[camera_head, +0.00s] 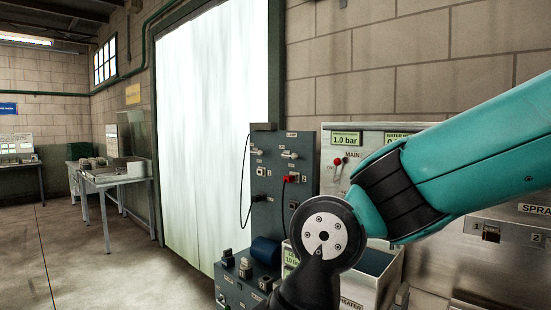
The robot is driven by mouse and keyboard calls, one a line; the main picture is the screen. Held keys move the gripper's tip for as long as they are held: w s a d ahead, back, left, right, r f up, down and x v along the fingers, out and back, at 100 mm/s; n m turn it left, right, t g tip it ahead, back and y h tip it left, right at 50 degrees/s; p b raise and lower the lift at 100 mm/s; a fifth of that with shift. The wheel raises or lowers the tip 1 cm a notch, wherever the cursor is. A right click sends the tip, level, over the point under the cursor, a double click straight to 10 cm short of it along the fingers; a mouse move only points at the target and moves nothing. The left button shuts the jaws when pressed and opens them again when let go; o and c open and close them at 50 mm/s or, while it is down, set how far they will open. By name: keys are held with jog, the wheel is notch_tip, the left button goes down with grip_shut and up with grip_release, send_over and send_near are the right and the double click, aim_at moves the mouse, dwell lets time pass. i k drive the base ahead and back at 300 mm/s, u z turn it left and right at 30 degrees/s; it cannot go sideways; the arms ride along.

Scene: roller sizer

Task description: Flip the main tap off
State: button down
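The main tap (338,162) is a small lever with a red knob, below the word MAIN on a pale panel (325,190). Its knob points up and its thin stem runs down below it. The small lettering beside it is too small to read surely. A green display reading 1.0 bar (346,139) sits just above the tap. My teal arm crosses in front of the panel's right part, and its black wrist joint is below the tap, apart from it in the picture. My gripper is outside the view.
A dark grey control panel (259,181) with switches, a red plug and black cables stands left of the tap. An open bin (375,283) is below. A bright doorway (212,120) and a metal bench (120,178) are further left. Floor on the left is clear.

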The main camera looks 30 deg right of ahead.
aim_at(336, 161)
jog(key=u, duration=0.15)
jog(key=i, duration=1.4)
jog(key=z, duration=1)
jog(key=i, duration=0.5)
jog(key=z, duration=0.45)
